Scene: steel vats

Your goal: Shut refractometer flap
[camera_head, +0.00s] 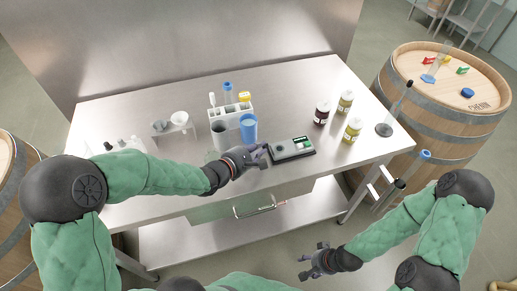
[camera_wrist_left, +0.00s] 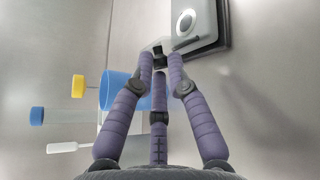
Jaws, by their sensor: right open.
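The refractometer (camera_head: 292,149) is a small grey and dark device with a green display, lying near the front edge of the steel table. In the left wrist view, its round light well (camera_wrist_left: 186,22) shows uncovered at the top. A small light-grey piece by the fingertips, possibly the flap, is largely hidden by them. My left gripper (camera_head: 262,155) is at the left end of the refractometer; its fingertips (camera_wrist_left: 161,58) are drawn close together there, and contact or grip cannot be told. My right gripper (camera_head: 316,262) is open and empty, low in front of the table.
A blue cup (camera_head: 248,128) and grey cup (camera_head: 220,135) stand just behind my left gripper, before a white rack (camera_head: 238,109). Bottles (camera_head: 353,130) stand to the right on the steel table (camera_head: 300,85). A barrel (camera_head: 440,110) stands beyond the right edge.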

